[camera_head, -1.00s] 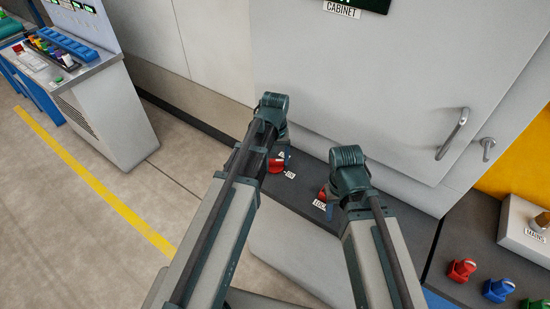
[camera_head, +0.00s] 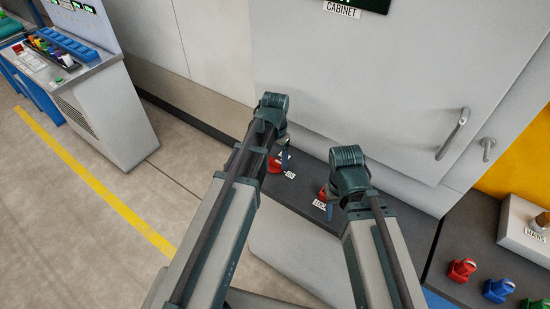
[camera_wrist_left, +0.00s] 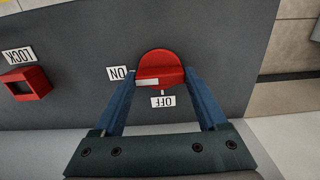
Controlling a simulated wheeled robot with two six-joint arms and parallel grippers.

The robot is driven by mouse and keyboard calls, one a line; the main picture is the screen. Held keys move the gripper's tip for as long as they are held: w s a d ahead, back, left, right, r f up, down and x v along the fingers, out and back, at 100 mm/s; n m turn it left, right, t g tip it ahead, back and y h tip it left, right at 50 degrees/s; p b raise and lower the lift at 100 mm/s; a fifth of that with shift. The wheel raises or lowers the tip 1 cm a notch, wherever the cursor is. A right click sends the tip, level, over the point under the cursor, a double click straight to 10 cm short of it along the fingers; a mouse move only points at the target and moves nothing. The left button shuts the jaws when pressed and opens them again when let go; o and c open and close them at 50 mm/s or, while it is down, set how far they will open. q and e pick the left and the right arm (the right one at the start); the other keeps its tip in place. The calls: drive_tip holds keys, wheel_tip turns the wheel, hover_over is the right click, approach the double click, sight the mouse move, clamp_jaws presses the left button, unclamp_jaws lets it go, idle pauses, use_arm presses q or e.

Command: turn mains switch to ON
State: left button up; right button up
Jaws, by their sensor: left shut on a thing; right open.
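The mains switch is a round red knob (camera_wrist_left: 160,63) with a raised grip bar and a white pointer mark, on a dark panel. In the left wrist view the pointer mark lies toward the left, on the side of the ON label (camera_wrist_left: 119,73). The OFF label (camera_wrist_left: 163,102) is below the knob. My left gripper (camera_wrist_left: 160,74) is shut on the knob, one blue finger on each side. In the head view the knob (camera_head: 274,166) shows partly behind my left gripper (camera_head: 282,160). My right gripper (camera_head: 329,206) is open, its fingers mostly hidden by its wrist.
A red square part (camera_wrist_left: 25,83) with a LOCK label (camera_wrist_left: 18,55) sits beside the switch, close to my right gripper. A grey cabinet door with a handle (camera_head: 453,134) stands behind. Red (camera_head: 462,270) and blue (camera_head: 497,290) padlock-like items and a MAINS box (camera_head: 520,228) are at right.

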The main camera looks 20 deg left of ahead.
sight(275, 160)
idle(0.4)
use_arm(q)
drive_tip(key=o, duration=1.3)
drive_tip(key=shift+r, duration=0.1)
wheel_tip(275, 160, up, 14)
drive_tip(key=p, duration=1.4)
use_arm(e)
wheel_tip(275, 160, up, 14)
use_arm(q)
drive_tip(key=shift+f, duration=0.2)
use_arm(e)
drive_tip(key=shift+f, duration=0.15)
